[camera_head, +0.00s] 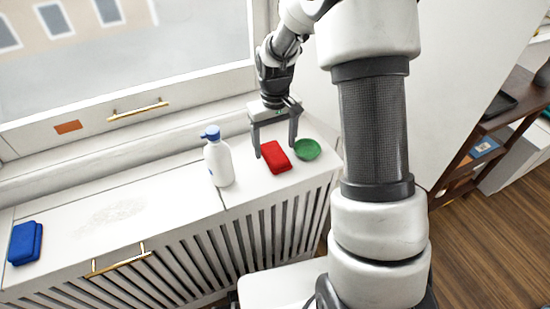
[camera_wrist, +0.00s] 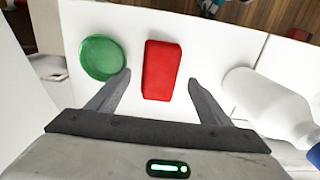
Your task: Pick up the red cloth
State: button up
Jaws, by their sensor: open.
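The red cloth (camera_head: 275,157) is a small folded block lying on the white ledge (camera_head: 240,191) above the slatted front. My gripper (camera_head: 276,150) is open and empty, just above and behind the cloth, with its fingers pointing down. In the wrist view the red cloth (camera_wrist: 161,70) lies between and slightly ahead of the two fingertips of my gripper (camera_wrist: 160,82). Neither finger visibly touches it there. Whether the fingertips are at the cloth's height, I cannot tell.
A green dish (camera_head: 307,149) sits close on the cloth's right. A white bottle with a blue cap (camera_head: 218,163) stands to its left. A blue folded item (camera_head: 25,244) lies at the ledge's far left. The ledge between bottle and blue item is clear.

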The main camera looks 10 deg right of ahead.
aim_at(275, 153)
notch_tip(275, 153, down, 3)
jog(key=shift+f, duration=0.1)
jog(key=c, duration=1.1)
jog(key=shift+c, duration=0.2)
jog(key=shift+r, duration=0.2)
notch_tip(275, 153, up, 10)
jog(key=p, duration=0.2)
